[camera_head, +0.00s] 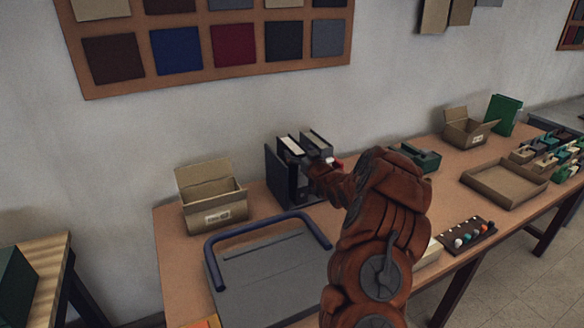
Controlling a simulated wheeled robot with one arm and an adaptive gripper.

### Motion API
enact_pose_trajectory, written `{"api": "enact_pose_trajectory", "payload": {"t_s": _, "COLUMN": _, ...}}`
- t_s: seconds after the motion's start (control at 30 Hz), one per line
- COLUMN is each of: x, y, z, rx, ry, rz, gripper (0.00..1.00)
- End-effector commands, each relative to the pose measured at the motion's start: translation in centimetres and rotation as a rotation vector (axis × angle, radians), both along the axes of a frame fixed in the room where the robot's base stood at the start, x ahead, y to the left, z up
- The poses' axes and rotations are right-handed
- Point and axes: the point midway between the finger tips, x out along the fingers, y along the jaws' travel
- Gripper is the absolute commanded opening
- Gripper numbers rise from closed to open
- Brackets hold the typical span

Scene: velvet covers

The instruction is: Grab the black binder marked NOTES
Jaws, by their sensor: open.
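A small group of dark upright binders (276,178) stands on the table toward the wall, with pale page edges showing on top. One looks black and others grey. No NOTES marking can be read, so I cannot tell which binder bears it. My gripper (301,163) is at the front of the group, small and dark against the dark binders. It is open, and I cannot tell whether it touches a binder. My brown arm and gripper hide the right part of the group and the table behind.
An open cardboard box (213,208) stands left of the binders. A grey board with a blue bar handle (268,262) lies in front. To the right are a dark green box (418,157), a shallow brown tray (503,186), another cardboard box (467,130) and a green binder (505,114).

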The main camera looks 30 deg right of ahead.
Motion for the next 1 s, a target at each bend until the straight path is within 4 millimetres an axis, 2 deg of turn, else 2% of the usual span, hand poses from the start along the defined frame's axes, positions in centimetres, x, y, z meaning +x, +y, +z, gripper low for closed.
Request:
{"api": "enact_pose_trajectory", "payload": {"t_s": 0.23, "x": 2.2, "y": -0.3, "z": 0.3, "rx": -0.001, "ry": 0.000, "rz": 0.000, "gripper": 0.83}}
{"api": "enact_pose_trajectory", "payload": {"t_s": 0.6, "x": 2.7, "y": -0.3, "z": 0.1, "rx": 0.001, "ry": -0.001, "rz": 0.000, "gripper": 0.83}}
{"api": "enact_pose_trajectory", "payload": {"t_s": 1.0, "x": 2.7, "y": -0.3, "z": 0.1, "rx": 0.001, "ry": -0.001, "rz": 0.000, "gripper": 0.42}}
